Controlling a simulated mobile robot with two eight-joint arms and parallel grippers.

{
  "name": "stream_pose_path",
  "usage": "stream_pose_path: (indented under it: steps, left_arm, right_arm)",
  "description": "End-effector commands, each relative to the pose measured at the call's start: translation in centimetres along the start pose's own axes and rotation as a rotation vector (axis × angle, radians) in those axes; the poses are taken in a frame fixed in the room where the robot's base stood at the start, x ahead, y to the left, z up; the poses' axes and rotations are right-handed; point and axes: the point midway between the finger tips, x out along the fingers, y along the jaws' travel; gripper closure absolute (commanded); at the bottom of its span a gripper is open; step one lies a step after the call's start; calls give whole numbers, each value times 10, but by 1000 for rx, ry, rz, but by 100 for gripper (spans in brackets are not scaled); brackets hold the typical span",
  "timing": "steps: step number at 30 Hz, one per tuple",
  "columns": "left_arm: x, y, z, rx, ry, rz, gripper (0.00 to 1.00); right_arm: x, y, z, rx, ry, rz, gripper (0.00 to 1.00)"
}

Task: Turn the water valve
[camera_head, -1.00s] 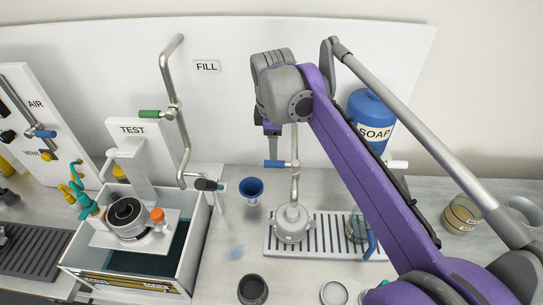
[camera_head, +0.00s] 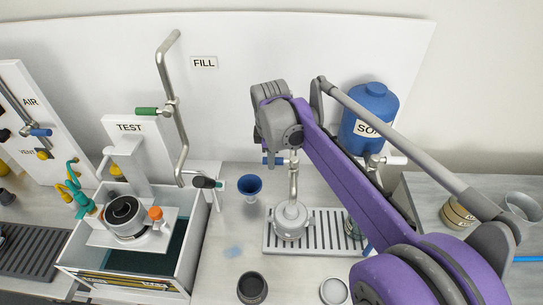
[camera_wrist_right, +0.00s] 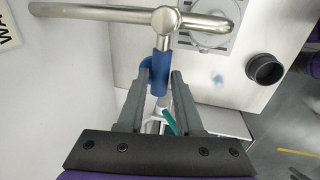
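The water valve is a metal tap with a short blue handle (camera_head: 268,160) sticking out to its left in the head view. In the right wrist view the blue handle (camera_wrist_right: 162,64) points down from the steel pipe joint. My right gripper (camera_wrist_right: 162,70) is open, with its two grey fingers on either side of the handle's lower end. I cannot tell whether either finger touches it. In the head view my right wrist and arm hide most of this gripper, just above the handle. My left gripper is not in view.
Below the tap a grey flask (camera_head: 291,221) stands on a slatted drain tray (camera_head: 328,245). A blue soap container (camera_head: 371,115) is behind my right arm. The test basin (camera_head: 70,255) is at the left.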

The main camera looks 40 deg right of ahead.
Motion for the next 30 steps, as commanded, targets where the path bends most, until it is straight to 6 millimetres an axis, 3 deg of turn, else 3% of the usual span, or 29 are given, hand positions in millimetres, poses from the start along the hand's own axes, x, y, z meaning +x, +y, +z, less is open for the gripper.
stream_pose_path:
  steps: [1, 5, 30]
  left_arm:
    - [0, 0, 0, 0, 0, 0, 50]
    - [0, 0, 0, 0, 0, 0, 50]
    - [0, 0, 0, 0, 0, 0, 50]
  right_arm:
    - [0, 0, 0, 0, 0, 0, 76]
    - [0, 0, 0, 0, 0, 0, 100]
    - [0, 0, 0, 0, 0, 0, 100]
